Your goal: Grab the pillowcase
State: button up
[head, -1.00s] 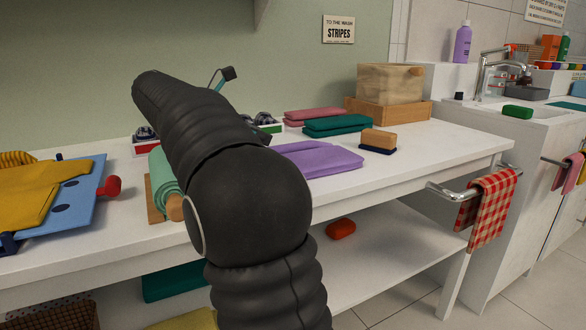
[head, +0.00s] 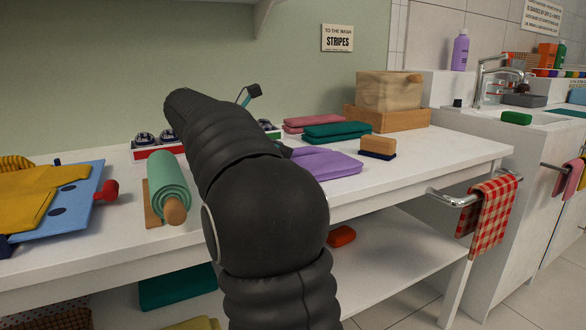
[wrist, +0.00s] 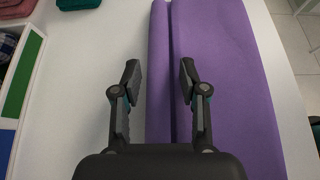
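A folded purple cloth (head: 332,163), which may be the pillowcase, lies flat on the white counter. My arm partly covers its left side in the head view. In the wrist view the purple cloth (wrist: 228,85) runs lengthwise, with a fold along its left side. My gripper (wrist: 160,76) is open and empty. Its left finger shows over bare counter left of the cloth, and its right finger over the cloth near the fold line. I cannot tell the height between fingertips and cloth. In the head view my arm hides most of the gripper.
Green (head: 338,131) and pink (head: 312,121) folded cloths lie behind the purple one. A brush (head: 378,147) sits to its right, and a wooden crate (head: 388,117) stands behind. A green roll (head: 170,187) lies left of my arm. A divided box (wrist: 22,85) is at the left.

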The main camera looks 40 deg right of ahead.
jog(key=shift+f, duration=0.1)
grip_shut()
